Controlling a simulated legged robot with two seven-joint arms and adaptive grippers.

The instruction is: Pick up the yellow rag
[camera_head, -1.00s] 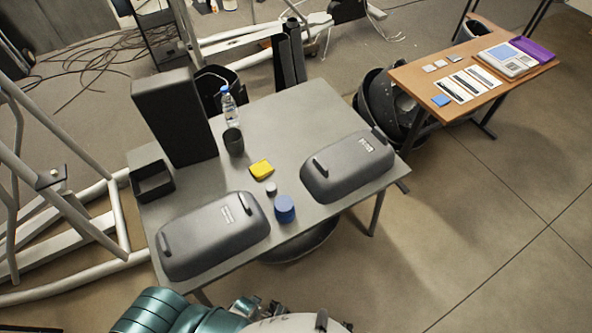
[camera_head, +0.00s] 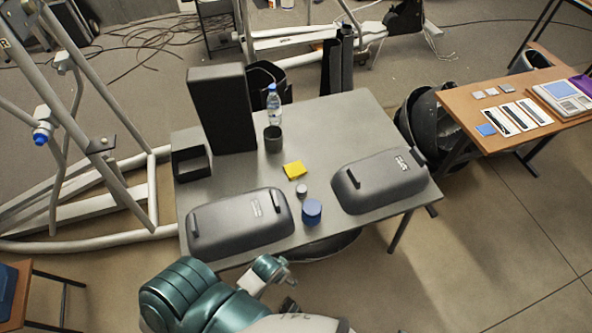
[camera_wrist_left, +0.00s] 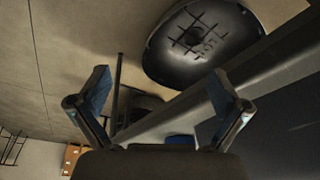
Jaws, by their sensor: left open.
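The yellow rag (camera_head: 294,170) lies on the grey table (camera_head: 330,122), near its middle, between the two dark covers. A small grey cylinder (camera_head: 301,191) and a blue lidded jar (camera_head: 312,211) stand just in front of it. My left gripper (camera_wrist_left: 162,98) is open in the left wrist view, with nothing between its fingers. The rag does not show there. In the head view my teal left arm is in front of the table, short of the rag, and its fingers are hard to make out. My right gripper is not in view.
Dark covers lie at the left (camera_head: 240,222) and right (camera_head: 381,181) of the table. A dark cup (camera_head: 273,139), water bottle (camera_head: 273,103), tall black box (camera_head: 222,110) and open black box (camera_head: 191,163) stand behind. A wooden table (camera_head: 475,117) is at right.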

